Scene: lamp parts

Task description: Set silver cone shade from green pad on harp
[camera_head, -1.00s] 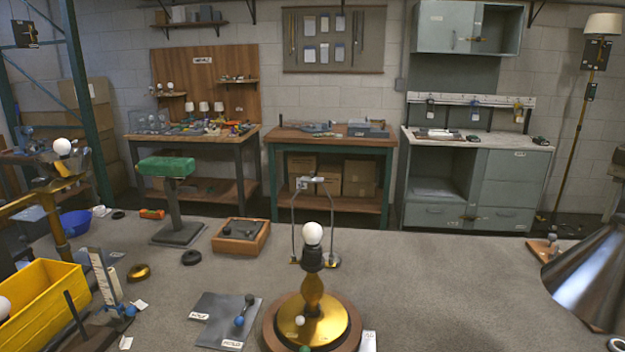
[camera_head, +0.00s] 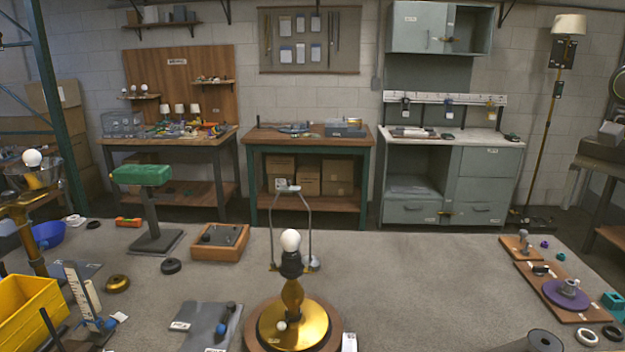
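The lamp has a round brass base (camera_head: 293,325) on a wooden disc, a brass stem, a dark socket and a white bulb (camera_head: 290,240). A thin wire harp (camera_head: 309,220) rises around or just behind the bulb, with a small light piece at its top. The green pad (camera_head: 141,175) sits on a dark pedestal at the left, with nothing on it. A grey sloped piece with a round collar (camera_head: 530,342) is cut off at the bottom right edge. It may be the top of the silver cone shade; I cannot tell. Neither gripper is in view.
A wooden tray (camera_head: 193,247) and a grey mat (camera_head: 195,318) lie left of the lamp. A yellow bin (camera_head: 30,310) is at the lower left. Wooden boards with a purple disc (camera_head: 566,294) are at the right. The surface between lamp and boards is clear.

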